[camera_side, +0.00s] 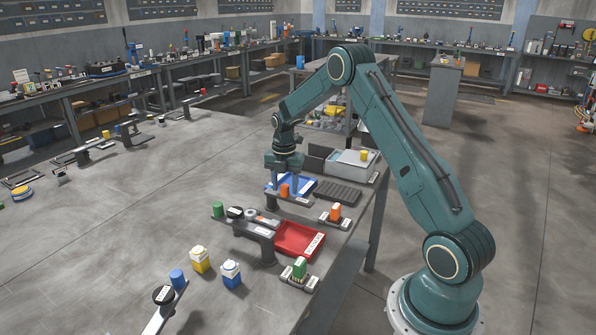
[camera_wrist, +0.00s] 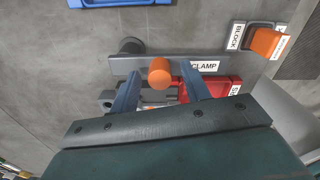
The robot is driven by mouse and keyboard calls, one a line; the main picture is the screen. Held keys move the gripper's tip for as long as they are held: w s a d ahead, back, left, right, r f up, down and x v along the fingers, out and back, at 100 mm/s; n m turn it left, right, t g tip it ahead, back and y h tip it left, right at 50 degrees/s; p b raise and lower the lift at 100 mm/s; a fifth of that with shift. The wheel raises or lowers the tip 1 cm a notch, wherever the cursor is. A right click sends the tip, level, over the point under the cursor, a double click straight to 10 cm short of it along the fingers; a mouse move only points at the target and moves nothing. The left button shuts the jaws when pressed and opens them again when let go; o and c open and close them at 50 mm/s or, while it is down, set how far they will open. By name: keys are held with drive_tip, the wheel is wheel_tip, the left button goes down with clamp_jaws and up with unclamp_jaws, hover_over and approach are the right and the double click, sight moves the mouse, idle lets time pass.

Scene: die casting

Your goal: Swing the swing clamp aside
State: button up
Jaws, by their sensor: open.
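The swing clamp (camera_wrist: 135,66) is a flat grey bar with a white CLAMP label and an upright orange knob (camera_wrist: 159,72). It lies across the upper middle of the wrist view, with a dark round post (camera_wrist: 130,46) at its left end. In the side view the orange knob (camera_side: 284,191) stands below my gripper (camera_side: 284,182), in front of the blue tray. My gripper (camera_wrist: 161,78) is open. Its two fingers are on either side of the knob, with visible gaps. Grey parts under the bar are partly hidden by the fingers and gripper body.
A red tray (camera_side: 290,235) and a blue tray (camera_side: 308,186) lie near the clamp. An orange block (camera_side: 335,211) sits in a labelled holder to the right. The bench at left is largely clear.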

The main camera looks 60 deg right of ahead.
sight(285, 186)
wheel_tip(285, 186, up, 14)
drive_tip(key=shift+f, duration=0.2)
idle(0.4)
drive_tip(key=s+a+r+m+t, duration=0.2)
drive_tip(key=s+a+r+m, duration=0.4)
drive_tip(key=a, duration=0.3)
drive_tip(key=s+a+r+m+t, duration=0.1)
drive_tip(key=s+a+r+m, duration=0.3)
drive_tip(key=s+a+r, duration=0.3)
drive_tip(key=s+a+f+m+t, duration=0.1)
drive_tip(key=s+a+m, duration=0.4)
drive_tip(key=s, duration=0.3)
drive_tip(key=s+a+f+m+t, duration=0.1)
drive_tip(key=s+a+f+m, duration=0.1)
drive_tip(key=s+a+m, duration=0.3)
drive_tip(key=s, duration=0.3)
drive_tip(key=shift+t, duration=0.3)
